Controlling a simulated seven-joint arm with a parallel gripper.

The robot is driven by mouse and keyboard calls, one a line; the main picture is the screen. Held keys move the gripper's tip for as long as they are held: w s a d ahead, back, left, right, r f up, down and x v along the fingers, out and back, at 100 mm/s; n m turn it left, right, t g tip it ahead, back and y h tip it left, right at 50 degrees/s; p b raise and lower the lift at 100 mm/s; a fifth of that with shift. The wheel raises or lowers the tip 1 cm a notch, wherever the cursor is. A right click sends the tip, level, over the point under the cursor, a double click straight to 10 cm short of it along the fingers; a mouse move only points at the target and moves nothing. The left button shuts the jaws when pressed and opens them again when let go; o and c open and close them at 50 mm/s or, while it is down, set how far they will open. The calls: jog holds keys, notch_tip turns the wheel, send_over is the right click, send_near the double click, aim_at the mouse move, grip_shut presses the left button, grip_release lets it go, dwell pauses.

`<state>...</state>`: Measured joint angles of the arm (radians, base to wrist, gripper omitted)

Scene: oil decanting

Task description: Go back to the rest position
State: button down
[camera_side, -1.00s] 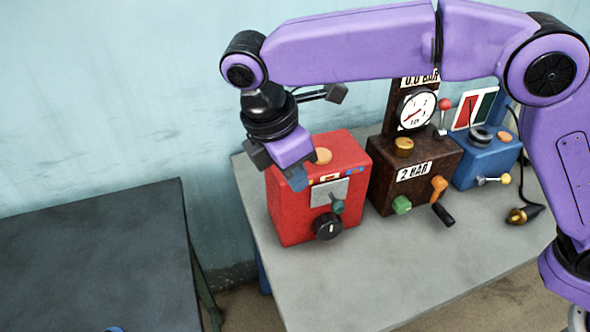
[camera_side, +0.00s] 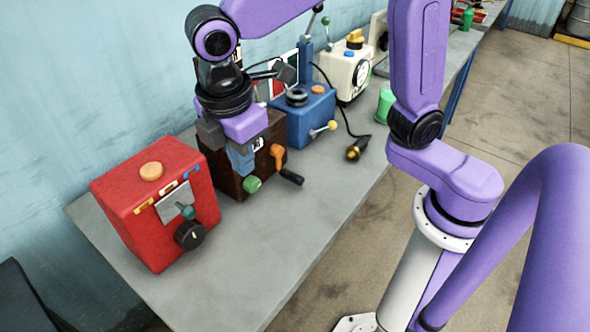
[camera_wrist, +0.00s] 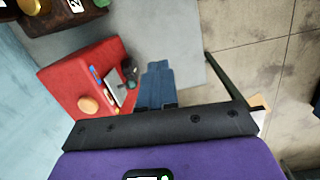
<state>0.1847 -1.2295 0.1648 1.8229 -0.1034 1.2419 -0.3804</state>
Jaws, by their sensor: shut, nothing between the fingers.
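My gripper (camera_side: 241,160) hangs from the purple arm with its blue fingers pointing down. The fingers are together and hold nothing. In the side view it overlaps the front of the dark brown box (camera_side: 226,182) and hides much of it. In the wrist view the shut fingers (camera_wrist: 156,84) are over the grey bench (camera_wrist: 190,62), to the right of the red box (camera_wrist: 75,75). I see no contact with either box. The red box (camera_side: 136,215) stands upright with an orange button on top and a black knob in front.
A blue box (camera_side: 303,122) with a yellow-tipped lever and a white box (camera_side: 349,78) stand farther along the bench (camera_side: 262,258). A brass-ended plug (camera_side: 354,151) lies on a black cable near a green cylinder (camera_side: 385,106). The bench's front strip is mostly clear.

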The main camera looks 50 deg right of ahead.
jog(key=s+d+f+m+y, duration=0.1)
jog(key=s+d+f+m, duration=0.1)
jog(key=s+d, duration=0.5)
jog(key=s+d+f+m, duration=0.2)
jog(key=s+d, duration=0.5)
jog(key=d, duration=0.4)
jog(key=shift+d+f+y, duration=0.2)
jog(key=shift+f+y, duration=0.2)
jog(key=shift+f, duration=0.1)
jog(key=shift+s, duration=0.1)
